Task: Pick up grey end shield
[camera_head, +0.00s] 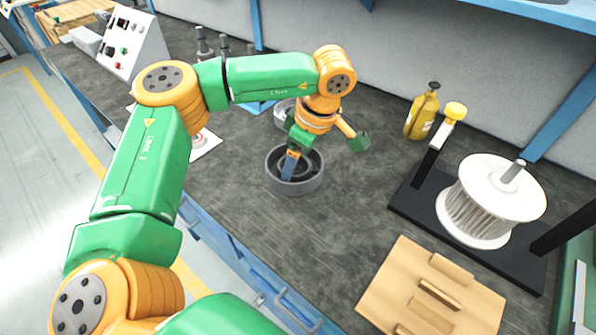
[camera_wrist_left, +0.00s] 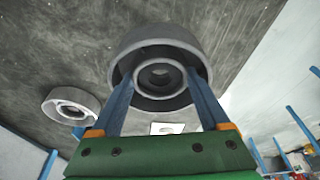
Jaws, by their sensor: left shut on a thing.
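The grey end shield (camera_head: 310,180) is a round dark-grey dish with an inner ring. In the head view it is at the middle of the bench and looks level; whether it touches the bench top I cannot tell. My left gripper (camera_head: 289,168) reaches down into it from above. In the left wrist view the end shield (camera_wrist_left: 150,40) fills the upper middle, and the blue fingers of my left gripper (camera_wrist_left: 162,80) are shut on its inner ring, one on each side. My right gripper is not in view.
A second, lighter grey ring part (camera_wrist_left: 70,106) lies apart from it. A yellow bottle (camera_head: 422,112), a white finned rotor (camera_head: 490,200) on a black stand (camera_head: 410,195) and a wooden fixture (camera_head: 385,295) stand to the right.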

